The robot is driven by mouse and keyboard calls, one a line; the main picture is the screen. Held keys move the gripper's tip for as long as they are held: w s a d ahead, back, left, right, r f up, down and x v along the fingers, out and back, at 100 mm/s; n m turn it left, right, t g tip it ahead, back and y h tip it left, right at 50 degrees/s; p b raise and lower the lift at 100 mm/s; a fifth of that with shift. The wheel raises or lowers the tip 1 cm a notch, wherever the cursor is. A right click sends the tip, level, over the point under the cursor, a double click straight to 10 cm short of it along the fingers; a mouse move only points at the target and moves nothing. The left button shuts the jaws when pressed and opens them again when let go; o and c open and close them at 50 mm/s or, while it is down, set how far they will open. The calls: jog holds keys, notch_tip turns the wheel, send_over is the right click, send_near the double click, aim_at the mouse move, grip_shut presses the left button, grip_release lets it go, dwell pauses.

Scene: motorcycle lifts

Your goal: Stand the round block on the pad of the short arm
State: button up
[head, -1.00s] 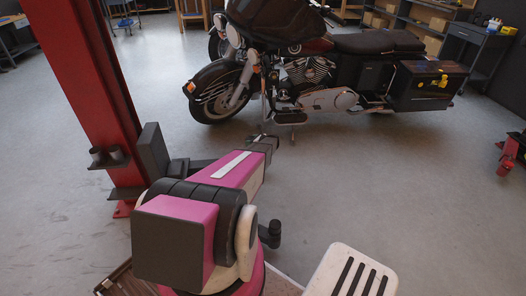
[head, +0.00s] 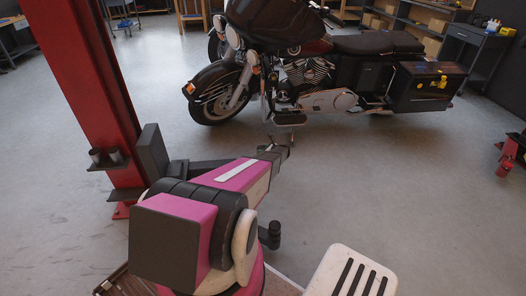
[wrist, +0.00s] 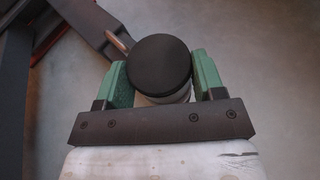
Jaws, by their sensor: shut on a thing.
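The round block (wrist: 160,65) has a flat black top and a paler side below it. In the wrist view it sits upright between the two green fingers of my gripper (wrist: 162,78), which is shut on it. In the head view my gripper (head: 281,144) is small, at the far end of my pink arm, and the block cannot be made out there. A dark lift arm (head: 196,167), likely the short arm, runs right from the red post and passes behind my arm. A dark arm (wrist: 97,24) also shows at upper left in the wrist view. Its pad cannot be made out.
The red lift post (head: 83,90) stands at left, with a small bracket holding cup-like pieces (head: 106,156) and a dark upright plate (head: 152,152). A motorcycle (head: 310,75) stands beyond my gripper.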

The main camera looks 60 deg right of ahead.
jog(key=o, duration=1)
jog(key=shift+r, duration=0.15)
jog(key=v, duration=1.2)
jog(key=shift+a, duration=0.1)
